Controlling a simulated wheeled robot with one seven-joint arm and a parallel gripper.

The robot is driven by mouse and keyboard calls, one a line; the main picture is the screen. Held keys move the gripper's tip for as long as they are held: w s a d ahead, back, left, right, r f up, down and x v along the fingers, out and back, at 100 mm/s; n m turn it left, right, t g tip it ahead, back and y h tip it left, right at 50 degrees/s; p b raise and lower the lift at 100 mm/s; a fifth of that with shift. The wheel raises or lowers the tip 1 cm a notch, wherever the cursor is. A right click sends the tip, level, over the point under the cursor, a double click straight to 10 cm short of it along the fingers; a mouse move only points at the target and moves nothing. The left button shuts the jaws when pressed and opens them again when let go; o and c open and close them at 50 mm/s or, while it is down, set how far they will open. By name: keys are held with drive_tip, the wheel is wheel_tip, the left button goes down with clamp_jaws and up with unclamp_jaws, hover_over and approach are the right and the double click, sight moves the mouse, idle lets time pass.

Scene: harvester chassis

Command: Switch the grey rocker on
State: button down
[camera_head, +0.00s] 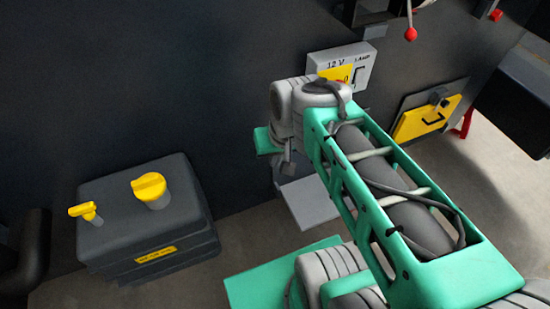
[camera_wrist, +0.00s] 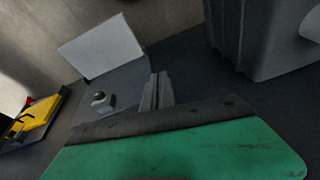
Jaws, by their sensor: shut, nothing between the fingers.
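The grey rocker cannot be made out for certain in either view. My gripper (camera_head: 287,168) points down beside the wall, below and left of this box, mostly hidden by my wrist. In the wrist view my gripper's fingers (camera_wrist: 156,88) are together and empty. Beyond them, to the left, is a small rounded grey fitting (camera_wrist: 99,99) on a grey plate; whether they touch is unclear.
A dark tank (camera_head: 150,220) with two yellow caps stands at the lower left. A pale grey plate (camera_head: 308,204) juts out below my gripper. A yellow panel with a black handle (camera_head: 427,118) is on the right. A red-tipped lever (camera_head: 411,33) hangs at the top.

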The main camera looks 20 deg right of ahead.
idle(0.4)
drive_tip(key=s+d+m+h+p, duration=0.1)
drive_tip(key=s+d+m, duration=0.3)
drive_tip(key=d, duration=0.6)
drive_tip(key=s+d+r+m, duration=0.1)
drive_tip(key=s+d+m, duration=0.25)
drive_tip(key=d, duration=0.75)
drive_tip(key=s+d+m+h+p, duration=0.1)
drive_tip(key=s+d+m, duration=0.35)
drive_tip(key=d, duration=0.55)
drive_tip(key=w+d+r+t, duration=0.3)
drive_tip(key=w+d+r, duration=0.1)
drive_tip(key=r, duration=0.3)
drive_tip(key=w+a+r+m+t+y, duration=0.2)
drive_tip(key=w+a+r+m, duration=0.2)
drive_tip(key=r, duration=0.4)
drive_tip(key=shift+w+a, duration=0.7)
drive_tip(key=shift+w, duration=0.3)
